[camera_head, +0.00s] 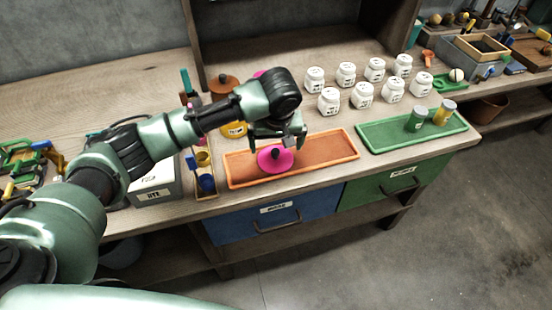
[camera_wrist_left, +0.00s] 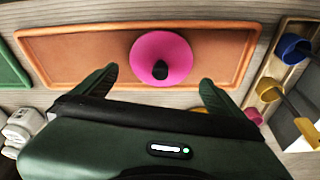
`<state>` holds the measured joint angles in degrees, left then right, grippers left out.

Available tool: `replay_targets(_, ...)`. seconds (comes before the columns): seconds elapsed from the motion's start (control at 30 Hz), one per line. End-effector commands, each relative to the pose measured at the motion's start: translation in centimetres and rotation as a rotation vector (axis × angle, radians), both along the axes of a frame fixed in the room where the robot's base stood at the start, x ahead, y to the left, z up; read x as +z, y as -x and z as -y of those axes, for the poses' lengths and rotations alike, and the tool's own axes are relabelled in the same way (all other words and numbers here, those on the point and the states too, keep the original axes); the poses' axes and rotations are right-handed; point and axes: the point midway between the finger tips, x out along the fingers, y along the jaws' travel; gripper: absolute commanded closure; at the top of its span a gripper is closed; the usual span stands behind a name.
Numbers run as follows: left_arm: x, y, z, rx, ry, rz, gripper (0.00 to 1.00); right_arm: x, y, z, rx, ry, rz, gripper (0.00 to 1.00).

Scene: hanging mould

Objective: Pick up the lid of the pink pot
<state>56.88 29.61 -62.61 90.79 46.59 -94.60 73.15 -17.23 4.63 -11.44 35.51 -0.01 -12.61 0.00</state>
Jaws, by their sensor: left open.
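The pink lid (camera_head: 285,160), a round disc with a dark knob, lies on the orange tray (camera_head: 345,150). The lid also shows in the left wrist view (camera_wrist_left: 178,47), with its knob towards my gripper. My left gripper (camera_head: 278,139) is open and empty, just above and behind the lid. My right gripper is not in view.
Several white labelled jars (camera_head: 363,94) stand behind the trays. A green tray (camera_head: 375,138) with two shakers is at the right. A narrow wooden holder (camera_head: 206,190) with yellow and blue cups is left of the orange tray. A yellow pot (camera_head: 234,129) is partly behind my arm.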

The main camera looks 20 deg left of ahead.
Motion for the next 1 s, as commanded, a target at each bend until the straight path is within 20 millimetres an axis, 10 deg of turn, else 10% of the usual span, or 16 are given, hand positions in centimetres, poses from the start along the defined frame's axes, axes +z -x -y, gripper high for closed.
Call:
replay_targets(0.63,-5.2,-1.5,-0.8,-0.003,-0.001,0.004,0.00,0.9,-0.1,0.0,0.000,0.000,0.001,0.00)
replay_targets(0.8,-5.2,-1.5,-0.8,-0.002,0.000,0.004,0.42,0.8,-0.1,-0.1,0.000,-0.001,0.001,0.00)
replay_targets(1.0,-5.1,-1.5,-0.8,-0.002,-0.001,0.005,0.46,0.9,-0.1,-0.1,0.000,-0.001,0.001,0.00)
